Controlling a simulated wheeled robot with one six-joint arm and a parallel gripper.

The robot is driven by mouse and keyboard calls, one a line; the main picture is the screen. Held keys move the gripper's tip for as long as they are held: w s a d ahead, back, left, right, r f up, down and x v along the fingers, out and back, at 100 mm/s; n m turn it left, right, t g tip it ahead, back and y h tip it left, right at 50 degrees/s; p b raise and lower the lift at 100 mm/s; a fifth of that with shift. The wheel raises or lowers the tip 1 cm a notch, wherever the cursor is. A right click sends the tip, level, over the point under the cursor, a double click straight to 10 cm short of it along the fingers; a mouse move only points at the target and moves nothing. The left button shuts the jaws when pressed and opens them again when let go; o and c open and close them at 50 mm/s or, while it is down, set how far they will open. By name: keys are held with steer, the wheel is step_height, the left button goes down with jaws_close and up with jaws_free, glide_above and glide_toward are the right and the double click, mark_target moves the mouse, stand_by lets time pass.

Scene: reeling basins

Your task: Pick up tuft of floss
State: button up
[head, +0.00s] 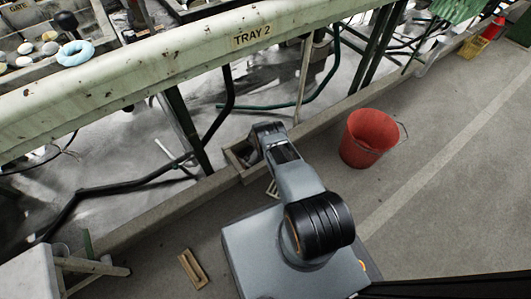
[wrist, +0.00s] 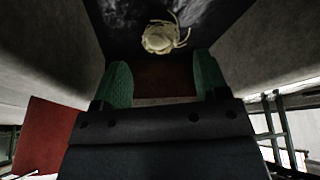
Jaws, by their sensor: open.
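The tuft of floss (wrist: 160,38) is a small cream-coloured clump with loose strands. It shows at the top middle of the wrist view, on a dark, partly wet-looking surface between grey walls. My gripper (wrist: 162,74) has two green fingers standing apart with nothing between them. The tuft lies beyond the fingertips, roughly centred on the gap. In the head view my arm reaches down at a small open pit (head: 236,158) by the kerb, and I cannot make out the tuft or the fingers there.
A red bucket (head: 368,138) stands on the floor right of my arm. A long rail marked TRAY 2 (head: 160,62) crosses above, with pipes and legs below it. A small wooden frame (head: 192,269) lies at the lower left.

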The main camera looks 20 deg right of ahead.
steer(key=b+x, duration=0.3)
steer(key=x, duration=0.1)
steer(key=shift+f, duration=0.2)
steer(key=c, duration=1)
steer(key=shift+r, duration=0.1)
